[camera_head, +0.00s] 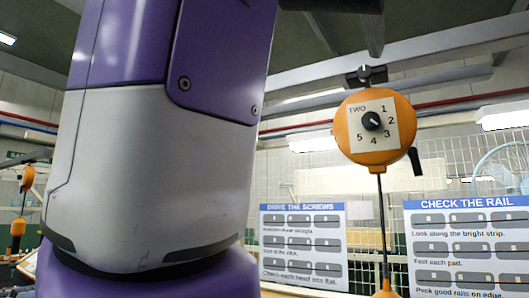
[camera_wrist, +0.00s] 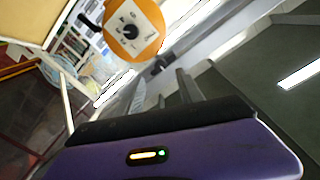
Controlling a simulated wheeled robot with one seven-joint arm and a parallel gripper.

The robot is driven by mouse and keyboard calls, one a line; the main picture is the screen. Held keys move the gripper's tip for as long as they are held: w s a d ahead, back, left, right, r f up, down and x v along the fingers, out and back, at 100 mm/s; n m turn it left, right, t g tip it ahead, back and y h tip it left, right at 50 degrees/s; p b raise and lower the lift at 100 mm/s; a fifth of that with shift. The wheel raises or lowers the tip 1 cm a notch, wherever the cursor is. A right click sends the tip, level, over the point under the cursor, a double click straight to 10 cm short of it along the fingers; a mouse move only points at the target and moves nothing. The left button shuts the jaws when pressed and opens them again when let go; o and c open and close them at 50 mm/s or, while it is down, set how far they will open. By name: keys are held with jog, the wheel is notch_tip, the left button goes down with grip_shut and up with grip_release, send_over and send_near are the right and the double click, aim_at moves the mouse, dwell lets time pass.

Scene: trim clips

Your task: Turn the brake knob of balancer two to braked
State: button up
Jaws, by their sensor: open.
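Balancer two (camera_head: 351,150) is a round orange housing with a white dial marked TWO and the numbers 1 to 5. It hangs from an overhead rail and also shows, tilted, in the wrist view (camera_wrist: 155,23). A round black knob (camera_head: 371,121) sits in the middle of the dial; its pointer is too small to read. A black lever-like handle (camera_head: 415,161) sticks out at the housing's lower right; no label shows on it. My gripper (camera_wrist: 165,118) shows in the wrist view as a purple body with a dark front edge, apart from the balancer. It is open; its fingers are not clearly distinguishable.
A cable (camera_head: 382,225) hangs below the balancer to another orange part (camera_head: 385,293). Instruction boards (camera_head: 300,207) and (camera_head: 468,203) are behind, with wire mesh and a fan. Another orange balancer (camera_head: 27,180) hangs far left. My purple and grey arm fills the left of the head view.

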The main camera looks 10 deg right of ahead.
aim_at(364, 71)
jog(key=p+x, duration=0.2)
jog(key=x, duration=0.5)
jog(key=shift+w+d, duration=0.1)
jog(key=shift+w, duration=0.15)
grip_shut()
